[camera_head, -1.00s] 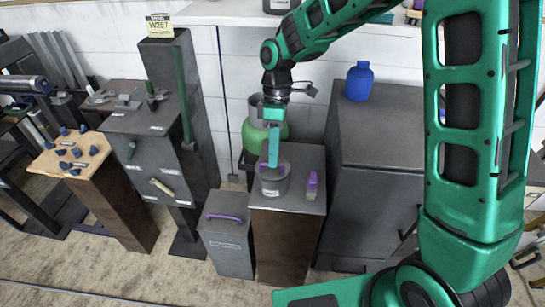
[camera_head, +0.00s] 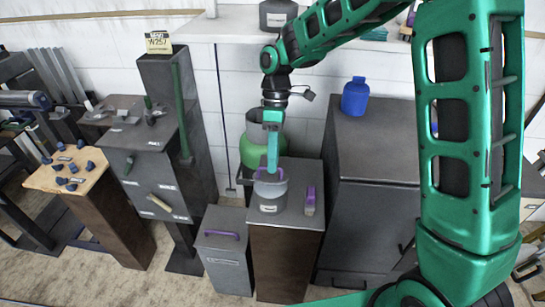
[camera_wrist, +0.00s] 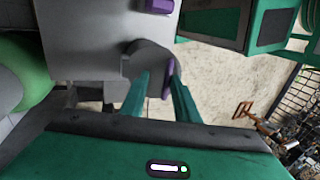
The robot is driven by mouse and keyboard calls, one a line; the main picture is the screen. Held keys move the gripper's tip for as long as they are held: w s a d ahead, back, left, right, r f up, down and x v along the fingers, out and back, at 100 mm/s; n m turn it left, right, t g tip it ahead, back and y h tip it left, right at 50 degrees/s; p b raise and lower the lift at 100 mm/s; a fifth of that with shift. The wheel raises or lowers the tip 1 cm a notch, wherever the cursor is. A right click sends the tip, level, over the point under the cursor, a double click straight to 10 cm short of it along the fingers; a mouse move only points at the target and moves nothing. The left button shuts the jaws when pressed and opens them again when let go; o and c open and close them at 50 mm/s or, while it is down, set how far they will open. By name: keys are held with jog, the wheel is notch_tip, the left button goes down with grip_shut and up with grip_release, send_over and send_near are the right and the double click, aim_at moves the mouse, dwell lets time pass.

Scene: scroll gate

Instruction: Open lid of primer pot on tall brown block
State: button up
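The primer pot (camera_head: 268,205) is a grey round pot with a pale label, standing on the grey top of the tall brown block (camera_head: 285,265). A purple handle (camera_head: 284,178) shows at the top of the pot; it also shows in the wrist view (camera_wrist: 168,82). My gripper (camera_head: 271,180) points down at the pot's top from above. In the wrist view its two teal fingers (camera_wrist: 160,77) are apart, with a gap between them, and the handle lies near the right finger. My fingers partly hide the lid; I cannot tell whether it is raised.
A purple-topped item (camera_head: 310,200) stands right of the pot on the same block. A lower grey box (camera_head: 225,265) with a purple handle is at left. A green vessel (camera_head: 252,150) stands behind. A grey cabinet (camera_head: 370,140) with a blue bottle (camera_head: 355,96) is at right.

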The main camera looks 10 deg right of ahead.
jog(key=shift+r, duration=0.65)
jog(key=s+a+r, duration=0.7)
jog(key=a+r, duration=0.1)
jog(key=r, duration=0.1)
jog(key=shift+s+a+r, duration=0.35)
jog(key=shift+s, duration=0.05)
